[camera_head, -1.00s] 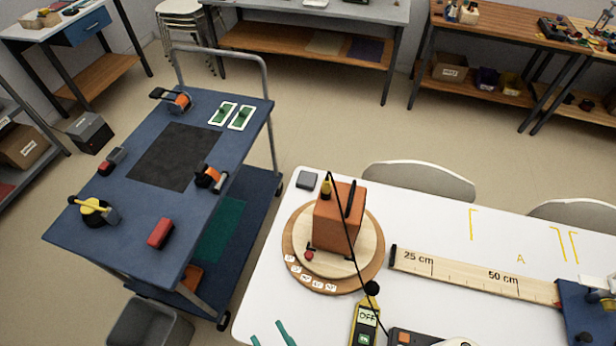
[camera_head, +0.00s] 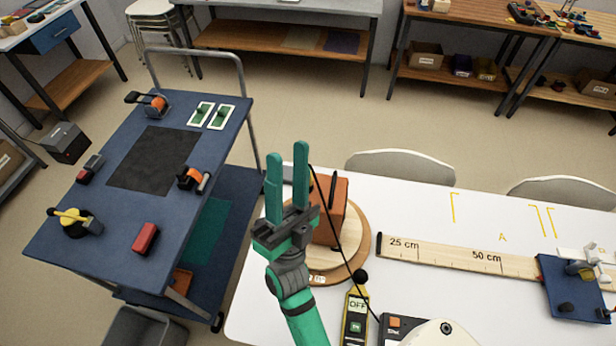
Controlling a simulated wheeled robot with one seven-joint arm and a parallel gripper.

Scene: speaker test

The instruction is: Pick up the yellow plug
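My gripper (camera_head: 287,160) is raised in the middle of the view, its two green fingers pointing up with a clear gap between them. It is open, and I see nothing held. It stands in front of the left part of an orange box (camera_head: 331,215) on a round wooden turntable (camera_head: 355,258). The yellow plug is hidden now, apparently behind my right finger. In the earlier view it sits at the top left of the box. A black cable (camera_head: 334,218) runs from beside that finger down across the box.
A yellow meter (camera_head: 355,318) reading OFF stands at the white table's front, by a grey device (camera_head: 410,328). A wooden ruler (camera_head: 460,256) leads right to a blue board (camera_head: 572,287). A blue cart (camera_head: 110,225) stands left.

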